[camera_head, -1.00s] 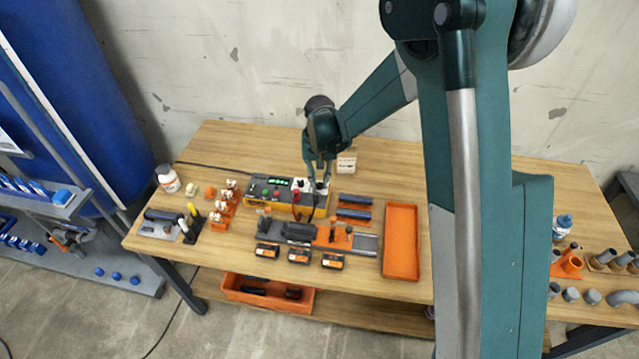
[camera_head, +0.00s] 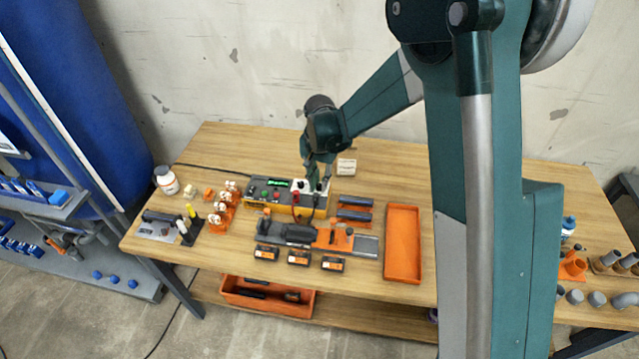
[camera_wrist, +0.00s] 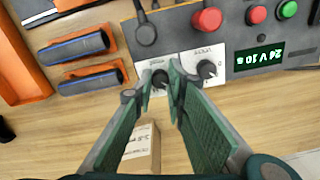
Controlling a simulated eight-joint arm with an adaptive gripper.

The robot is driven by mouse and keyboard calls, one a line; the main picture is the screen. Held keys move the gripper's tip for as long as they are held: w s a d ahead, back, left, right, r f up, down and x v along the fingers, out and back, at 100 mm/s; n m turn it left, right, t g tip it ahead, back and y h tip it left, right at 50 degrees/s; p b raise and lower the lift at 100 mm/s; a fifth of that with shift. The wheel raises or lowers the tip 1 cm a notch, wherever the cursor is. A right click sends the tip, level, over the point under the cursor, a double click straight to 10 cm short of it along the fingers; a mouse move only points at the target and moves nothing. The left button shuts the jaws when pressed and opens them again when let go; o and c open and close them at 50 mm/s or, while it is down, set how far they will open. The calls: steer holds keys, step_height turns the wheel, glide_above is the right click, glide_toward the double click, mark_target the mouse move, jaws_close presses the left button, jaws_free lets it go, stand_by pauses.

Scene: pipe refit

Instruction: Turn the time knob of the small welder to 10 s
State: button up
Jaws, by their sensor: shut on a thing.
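The small welder (camera_head: 285,209) is a grey and yellow box on the bench. Its green-lit display (camera_wrist: 260,57) is upside down in the wrist view and appears to read 24 V 10 s. My gripper (camera_wrist: 162,84) points at the white panel, its fingers shut on the dark knob (camera_wrist: 160,77) on the left in the wrist view. A second dark knob with a white pointer (camera_wrist: 207,69) stands free beside the other finger. The knob labels are too small to read. In the head view my gripper (camera_head: 318,187) hides part of the panel.

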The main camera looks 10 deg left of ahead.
mark_target(320, 186)
steer(key=o, duration=0.9)
steer(key=shift+r, duration=0.1)
steer(key=shift+r, duration=5.95)
